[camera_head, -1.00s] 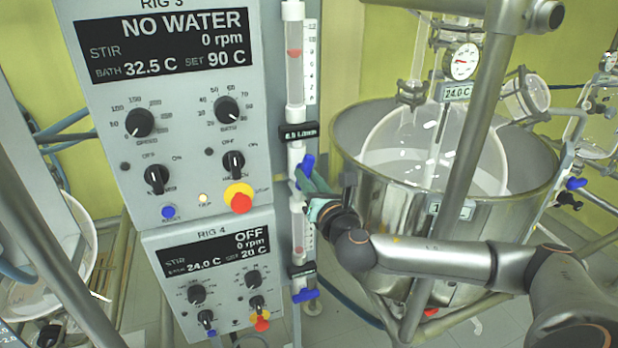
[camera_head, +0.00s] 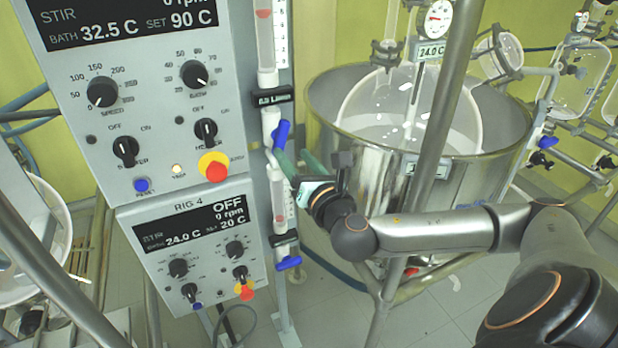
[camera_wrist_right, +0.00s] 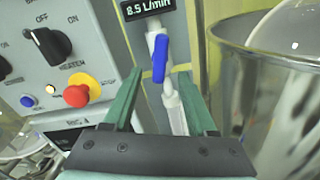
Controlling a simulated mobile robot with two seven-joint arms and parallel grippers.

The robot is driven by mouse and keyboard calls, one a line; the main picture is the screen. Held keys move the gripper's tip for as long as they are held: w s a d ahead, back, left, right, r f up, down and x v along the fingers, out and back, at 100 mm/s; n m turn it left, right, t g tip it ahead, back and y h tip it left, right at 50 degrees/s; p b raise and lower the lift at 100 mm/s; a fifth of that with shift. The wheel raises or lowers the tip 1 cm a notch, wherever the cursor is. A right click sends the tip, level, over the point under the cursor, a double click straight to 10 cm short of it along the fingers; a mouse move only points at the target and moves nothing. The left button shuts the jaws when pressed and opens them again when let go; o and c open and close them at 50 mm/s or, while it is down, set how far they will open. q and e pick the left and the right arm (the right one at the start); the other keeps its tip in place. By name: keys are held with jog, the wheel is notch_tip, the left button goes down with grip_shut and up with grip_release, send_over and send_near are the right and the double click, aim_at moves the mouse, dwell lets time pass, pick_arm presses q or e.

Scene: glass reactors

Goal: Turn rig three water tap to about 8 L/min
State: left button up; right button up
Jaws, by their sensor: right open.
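The rig three water tap has a blue lever handle (camera_head: 282,134), tilted a little off upright, below its flow meter tube (camera_head: 264,40). A small black display (camera_head: 272,97) above the tap reads 8.5 L/min in the wrist view (camera_wrist_right: 148,6). The blue handle also shows in the wrist view (camera_wrist_right: 159,59), beyond and between the green fingers. My right gripper (camera_head: 298,163) is open, just right of and below the handle, with its fingers apart and nothing between them. It also shows in the wrist view (camera_wrist_right: 160,88). My left gripper is not in view.
The rig three panel (camera_head: 150,100) with knobs and a red stop button (camera_head: 216,172) stands left of the tap. Rig four's panel (camera_head: 200,250) and blue tap (camera_head: 288,263) are below. A steel bath (camera_head: 340,150) and a slanted metal post (camera_head: 440,130) stand to the right.

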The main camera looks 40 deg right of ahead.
jog(key=p+v, duration=0.1)
jog(key=v, duration=0.5)
jog(key=shift+s, duration=0.35)
jog(key=shift+a, duration=0.15)
dwell(0.3)
jog(key=s+a+f+m+g+y, duration=0.1)
jog(key=a+f+m+g+y, duration=0.25)
jog(key=f, duration=0.65)
jog(key=s+a+f+m+g+y, duration=0.1)
jog(key=a+f+m+g, duration=0.1)
jog(key=a+f+m, duration=0.65)
jog(key=s+a+f+m+g+y, duration=0.1)
jog(key=s+f+m, duration=0.5)
jog(key=f+m, duration=0.2)
jog(key=s+a+f+m+g+y, duration=0.1)
jog(key=s+f+m, duration=0.5)
jog(key=f, duration=0.4)
jog(key=shift+m+g, duration=0.35)
jog(key=shift+m, duration=0.55)
